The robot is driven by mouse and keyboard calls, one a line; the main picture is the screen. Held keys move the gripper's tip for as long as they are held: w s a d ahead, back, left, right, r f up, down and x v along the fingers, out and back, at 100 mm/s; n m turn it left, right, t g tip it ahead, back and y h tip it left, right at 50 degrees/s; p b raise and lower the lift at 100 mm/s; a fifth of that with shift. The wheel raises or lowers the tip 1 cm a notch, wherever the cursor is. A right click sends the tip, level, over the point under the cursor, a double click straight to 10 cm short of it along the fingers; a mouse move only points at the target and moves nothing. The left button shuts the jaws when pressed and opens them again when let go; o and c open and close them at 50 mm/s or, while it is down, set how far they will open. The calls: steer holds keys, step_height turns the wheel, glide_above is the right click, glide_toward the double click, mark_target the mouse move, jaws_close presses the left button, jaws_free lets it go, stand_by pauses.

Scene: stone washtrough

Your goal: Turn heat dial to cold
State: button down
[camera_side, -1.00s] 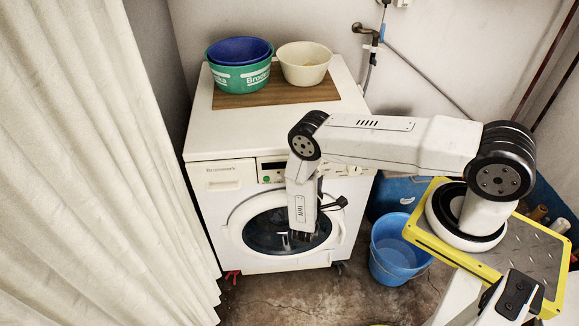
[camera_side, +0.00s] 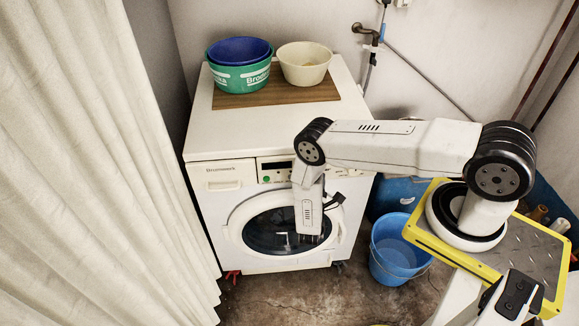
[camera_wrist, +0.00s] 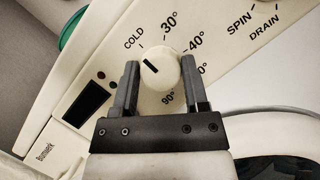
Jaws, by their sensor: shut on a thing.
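The heat dial (camera_wrist: 163,77) is a round cream knob with a short black mark on its upper left face, in the wrist view. Around it are printed COLD (camera_wrist: 134,41), 30°, 40° and 90°. The black mark points up and left, to the COLD side of the scale. My gripper (camera_wrist: 159,68) is shut on the dial, one dark finger at its left and one at its right. In the side view my arm hides the dial on the front panel of the white washing machine (camera_side: 222,205).
Plastic tubs (camera_side: 240,76) stand on a wooden board on the machine's top. A blue bucket (camera_side: 395,258) stands on the floor at right. A cream curtain (camera_side: 95,170) hangs at left. SPIN and DRAIN labels (camera_wrist: 252,22) are near the dial's right.

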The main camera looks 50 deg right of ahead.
steer(key=shift+c, duration=0.5)
jaws_free()
steer(key=shift+s+a, duration=0.1)
steer(key=shift+a, duration=0.05)
steer(key=v, duration=0.7)
steer(key=shift+a, duration=0.2)
steer(key=shift+s+f, duration=0.1)
